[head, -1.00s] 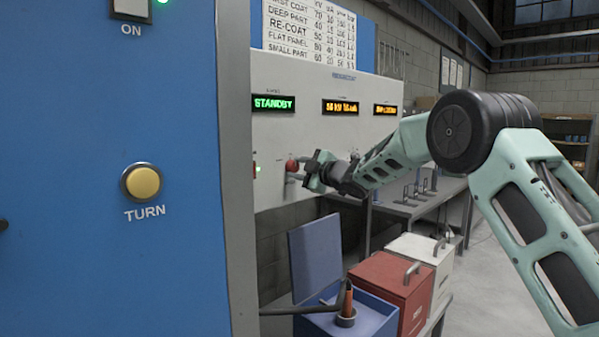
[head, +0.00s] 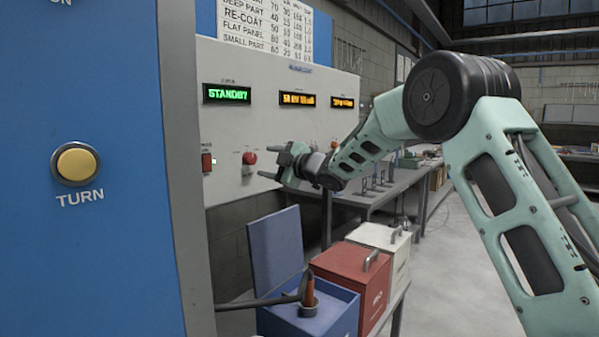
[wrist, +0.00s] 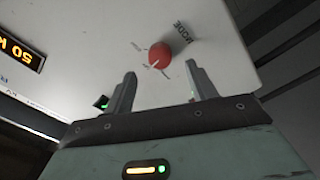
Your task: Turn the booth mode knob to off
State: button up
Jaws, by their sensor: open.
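The mode knob is a round red knob (head: 249,158) low on the white control panel (head: 300,125) in the head view. In the wrist view the red knob (wrist: 160,55) shows near the top middle, with a white pointer line and the word MODE beside it. The small position labels around it are too small to read. My gripper (head: 268,162) is open and empty, its fingers pointing at the panel just right of the knob. In the wrist view the open fingers (wrist: 160,88) stand on either side below the knob, apart from it.
A STANDBY display (head: 227,93) and two amber displays are above. Below are an open blue box (head: 325,310), a red box (head: 350,270) and a white box (head: 385,240). A blue cabinet (head: 80,250) fills the left.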

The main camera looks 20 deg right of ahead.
jog(key=b+v, duration=0.2)
jog(key=v, duration=1)
jog(key=shift+a, duration=0.1)
jog(key=s+a+f+m+g+h+p, duration=0.2)
jog(key=s+a+f+m+g+h, duration=0.45)
jog(key=s+a+f, duration=0.8)
jog(key=s+f+m+g+h, duration=0.1)
jog(key=s+f+m+g, duration=0.1)
jog(key=s, duration=1.3)
jog(key=s+a+f+m+g+h+p, duration=0.1)
jog(key=s+f+g, duration=0.3)
jog(key=s, duration=1.1)
jog(key=m+g, duration=0.1)
jog(key=g, duration=0.2)
jog(key=shift+s, duration=0.2)
jog(key=shift+f, duration=0.15)
